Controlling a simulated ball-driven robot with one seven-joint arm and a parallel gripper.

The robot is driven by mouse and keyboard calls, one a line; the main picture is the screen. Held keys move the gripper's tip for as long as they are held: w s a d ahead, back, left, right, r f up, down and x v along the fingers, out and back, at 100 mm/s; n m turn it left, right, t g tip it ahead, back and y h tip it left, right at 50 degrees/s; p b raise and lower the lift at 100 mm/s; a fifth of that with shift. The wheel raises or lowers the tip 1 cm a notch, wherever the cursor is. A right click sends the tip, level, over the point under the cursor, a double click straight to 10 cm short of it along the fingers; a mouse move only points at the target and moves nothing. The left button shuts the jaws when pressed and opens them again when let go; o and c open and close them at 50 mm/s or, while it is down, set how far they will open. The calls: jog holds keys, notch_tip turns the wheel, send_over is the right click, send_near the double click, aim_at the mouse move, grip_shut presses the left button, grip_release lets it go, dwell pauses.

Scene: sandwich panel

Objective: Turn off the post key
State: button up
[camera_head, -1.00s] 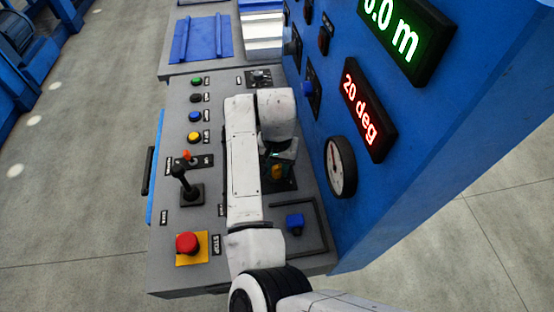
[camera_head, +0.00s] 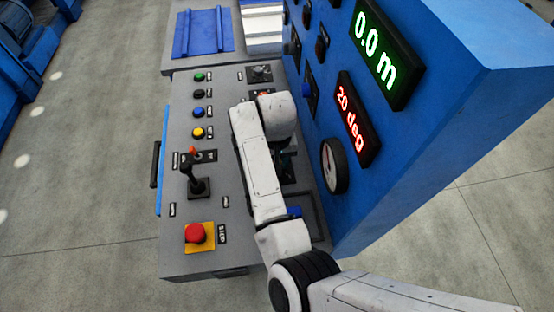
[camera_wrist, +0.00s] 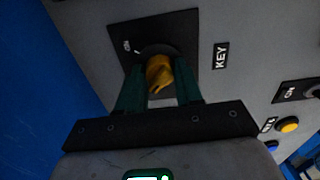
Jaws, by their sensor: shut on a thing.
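The post key is a yellow knob (camera_wrist: 160,72) on a dark square plate (camera_wrist: 180,28) in the wrist view, beside a "KEY" label (camera_wrist: 220,56). An "ON" mark shows at the plate's left. The two green fingers of my gripper (camera_wrist: 160,84) are on either side of the knob and shut on it. The knob sits in its plate, with its yellow end pointing down in the picture. In the head view my arm covers the key, and only a little of my gripper shows.
A blue upright panel with a gauge (camera_head: 334,165) and lit displays (camera_head: 376,50) stands close on the right.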

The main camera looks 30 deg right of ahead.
jog(key=o, duration=1)
jog(key=shift+o, duration=0.2)
notch_tip(320, 180, up, 11)
jog(key=shift+f, duration=0.15)
